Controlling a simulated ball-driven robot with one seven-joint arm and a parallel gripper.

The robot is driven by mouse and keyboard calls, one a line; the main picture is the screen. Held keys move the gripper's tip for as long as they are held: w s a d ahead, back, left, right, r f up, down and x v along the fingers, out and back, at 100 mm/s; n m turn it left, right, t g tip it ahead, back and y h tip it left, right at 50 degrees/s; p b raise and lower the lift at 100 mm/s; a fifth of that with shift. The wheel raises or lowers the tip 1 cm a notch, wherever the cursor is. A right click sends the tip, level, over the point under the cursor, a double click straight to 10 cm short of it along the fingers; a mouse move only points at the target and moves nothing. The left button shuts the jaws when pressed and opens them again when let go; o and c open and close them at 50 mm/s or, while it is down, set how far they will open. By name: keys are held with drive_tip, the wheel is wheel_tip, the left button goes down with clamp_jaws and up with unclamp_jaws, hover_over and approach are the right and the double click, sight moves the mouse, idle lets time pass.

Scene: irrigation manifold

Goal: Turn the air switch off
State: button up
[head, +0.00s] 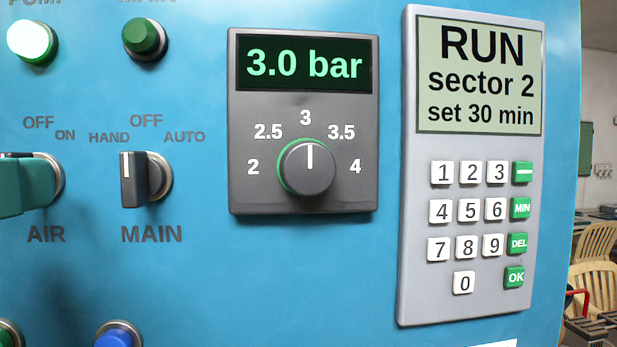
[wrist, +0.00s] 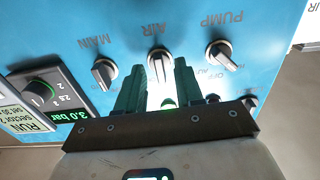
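The AIR switch, with OFF and ON labels above it, is at the left of the blue panel in the head view. Its round silver bezel (head: 57,180) shows, but its knob is mostly hidden behind my gripper's green finger (head: 22,187). In the wrist view the AIR switch (wrist: 158,61) is a dark knob on a round bezel, seen with its label upside down. My gripper (wrist: 160,78) is open there, its two green fingers apart on either side of the knob. I cannot tell whether they touch it, or whether it points to OFF or ON.
The MAIN switch (head: 146,179) is close on the right, its white mark up toward OFF. A pressure dial (head: 308,168) reads 3.0 bar. A keypad (head: 470,230) is at the right. The PUMP switch (wrist: 221,54) is beside AIR in the wrist view.

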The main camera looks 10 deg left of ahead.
drive_tip(key=b+v, duration=0.2)
drive_tip(key=v, duration=0.8)
